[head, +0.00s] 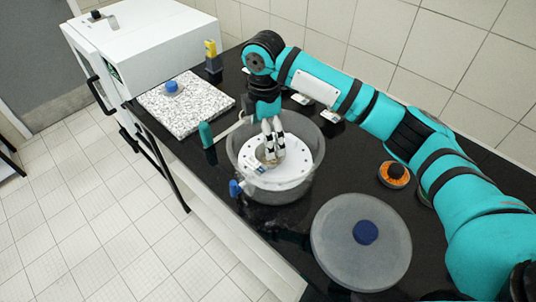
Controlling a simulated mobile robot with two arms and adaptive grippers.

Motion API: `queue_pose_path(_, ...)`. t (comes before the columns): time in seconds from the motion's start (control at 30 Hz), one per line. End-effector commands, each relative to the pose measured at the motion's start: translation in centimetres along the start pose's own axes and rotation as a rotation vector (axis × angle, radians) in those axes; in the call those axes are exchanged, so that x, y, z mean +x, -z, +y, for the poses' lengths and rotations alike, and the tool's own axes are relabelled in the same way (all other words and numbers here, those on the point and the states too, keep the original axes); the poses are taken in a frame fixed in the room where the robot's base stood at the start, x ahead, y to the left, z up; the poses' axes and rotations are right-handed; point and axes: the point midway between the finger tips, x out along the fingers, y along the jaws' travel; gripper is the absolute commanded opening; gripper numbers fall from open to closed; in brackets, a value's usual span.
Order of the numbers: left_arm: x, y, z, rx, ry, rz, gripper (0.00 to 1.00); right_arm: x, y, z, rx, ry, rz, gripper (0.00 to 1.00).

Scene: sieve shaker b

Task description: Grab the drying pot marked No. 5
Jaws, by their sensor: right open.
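My right gripper (272,154) points down inside a clear round bowl (234,150), its fingers low over a white plate with holes (304,163). A small, partly hidden pot (262,163) stands on this plate at the fingertips. The gripper is open, with its fingers at the pot; I cannot tell whether they touch it. The pot's number cannot be read. My left gripper is out of view.
The frosted round lid (335,250) with a blue knob lies on the black bench right of the bowl. A speckled slab (205,112), a teal-handled brush (206,134) and a yellow-topped object (211,50) stand left. An orange-black round object (394,172) lies right.

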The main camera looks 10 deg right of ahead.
Motion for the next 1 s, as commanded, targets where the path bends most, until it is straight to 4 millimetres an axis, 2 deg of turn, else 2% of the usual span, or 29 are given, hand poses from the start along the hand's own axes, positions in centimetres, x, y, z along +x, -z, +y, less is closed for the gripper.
queue_pose_path(0.13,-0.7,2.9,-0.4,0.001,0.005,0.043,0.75,1.9,0.0,0.0,0.001,0.001,-0.001,0.98)
queue_pose_path(0.27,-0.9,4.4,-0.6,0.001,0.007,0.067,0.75,2.6,0.0,-0.1,0.001,0.000,0.000,0.98)
queue_pose_path(0.37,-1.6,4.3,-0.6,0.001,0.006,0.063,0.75,3.4,0.0,-0.2,0.001,0.002,-0.001,0.98)
queue_pose_path(0.5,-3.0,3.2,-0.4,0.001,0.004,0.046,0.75,5.4,0.1,-0.7,0.002,0.004,-0.001,0.98)
queue_pose_path(0.63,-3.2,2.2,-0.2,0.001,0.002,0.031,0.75,7.2,0.1,-0.6,0.001,0.000,-0.002,0.98)
queue_pose_path(0.93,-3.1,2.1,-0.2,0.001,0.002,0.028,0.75,7.8,0.1,-0.6,-0.001,-0.001,-0.001,0.98)
queue_pose_path(1.0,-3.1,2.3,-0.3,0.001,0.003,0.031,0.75,7.8,0.1,-0.6,0.000,-0.001,-0.001,0.89)
